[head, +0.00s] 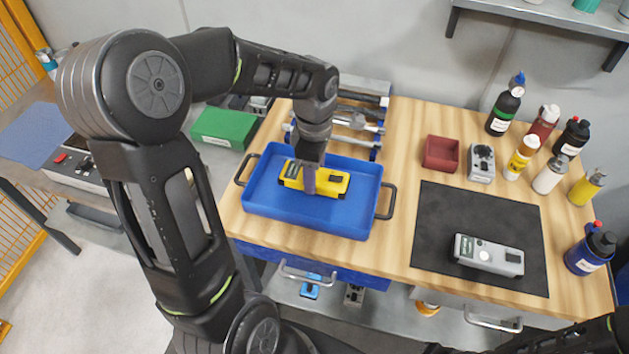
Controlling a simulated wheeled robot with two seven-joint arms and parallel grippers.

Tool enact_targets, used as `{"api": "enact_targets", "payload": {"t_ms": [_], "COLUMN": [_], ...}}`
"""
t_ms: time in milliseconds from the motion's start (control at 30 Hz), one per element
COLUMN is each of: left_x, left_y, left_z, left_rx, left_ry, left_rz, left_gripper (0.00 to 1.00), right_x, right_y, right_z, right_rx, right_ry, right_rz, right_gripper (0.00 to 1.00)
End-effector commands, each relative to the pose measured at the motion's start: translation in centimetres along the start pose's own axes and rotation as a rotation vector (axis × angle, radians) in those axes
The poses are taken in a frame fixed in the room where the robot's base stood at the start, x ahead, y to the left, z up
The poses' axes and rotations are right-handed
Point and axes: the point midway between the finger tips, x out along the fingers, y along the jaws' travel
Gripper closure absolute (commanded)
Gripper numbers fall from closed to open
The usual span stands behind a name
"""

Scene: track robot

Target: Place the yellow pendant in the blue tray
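The yellow pendant (333,183) has dark parts at its ends and is inside the blue tray (262,196). The tray stands on the wooden bench, with a dark handle at each side. My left gripper (308,188) points down at the middle of the pendant, its fingers at or over it. The fingers are seen nearly edge-on, so I cannot tell whether they are closed on it. Whether the pendant rests on the tray floor is also unclear. My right gripper is not visible; only part of my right arm shows at the lower right edge.
A grey pendant (488,256) lies on a black mat (437,217). A red bin (440,154), a grey box (481,163) and several bottles (521,157) stand at the right. A metal rack (362,127) is behind the tray. A green box (223,128) is at the left.

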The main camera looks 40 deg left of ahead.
Motion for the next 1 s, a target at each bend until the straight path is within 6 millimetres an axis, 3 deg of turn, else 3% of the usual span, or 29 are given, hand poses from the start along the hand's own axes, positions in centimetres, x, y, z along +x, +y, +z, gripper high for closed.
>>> {"api": "enact_targets", "payload": {"t_ms": [300, 667, 700, 1000], "left_x": [3.5, 4.0, 4.1, 3.9], "left_y": [-0.1, 0.0, -0.1, -0.1], "left_z": [0.0, 0.0, 0.0, 0.0], "left_rx": [0.001, 0.0, 0.0, 0.0], "left_ry": [0.0, 0.0, 0.0, 0.0], "left_rz": [-0.002, 0.0, -0.001, -0.001], "left_gripper": [1.0, 1.0, 0.47, 0.26], "right_x": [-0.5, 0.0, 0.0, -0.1], "right_y": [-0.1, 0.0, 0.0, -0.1], "right_z": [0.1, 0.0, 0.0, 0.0], "right_rx": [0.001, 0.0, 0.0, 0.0], "right_ry": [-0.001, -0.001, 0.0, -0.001], "right_rz": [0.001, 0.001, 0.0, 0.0], "right_gripper": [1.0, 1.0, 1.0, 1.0]}}
